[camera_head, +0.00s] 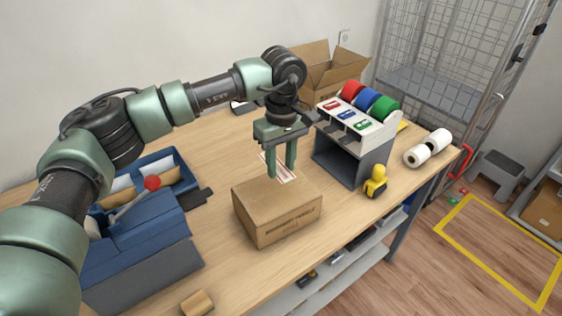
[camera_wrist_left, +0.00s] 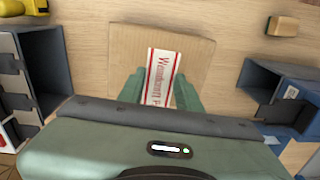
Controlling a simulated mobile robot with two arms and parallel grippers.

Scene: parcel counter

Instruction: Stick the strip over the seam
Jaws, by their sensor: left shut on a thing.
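A closed cardboard box (camera_head: 275,215) with dark print on its front side sits on the wooden table. My left gripper (camera_head: 281,173) points down at the back part of the box top. It is shut on a white strip (camera_head: 284,168) with red edges and red lettering. In the left wrist view the strip (camera_wrist_left: 163,68) lies between the fingers (camera_wrist_left: 160,88), over the box top (camera_wrist_left: 125,50), its free end reaching toward the middle. I cannot tell whether the strip touches the box. The seam is not clear in either view. My right gripper is not in view.
A tape dispenser (camera_head: 350,150) with red, blue and green rolls stands right of the box, a yellow item (camera_head: 375,181) before it. White rolls (camera_head: 417,155) lie farther right. A blue-grey machine (camera_head: 140,240) stands left. A wooden block (camera_head: 197,303) lies near the front edge.

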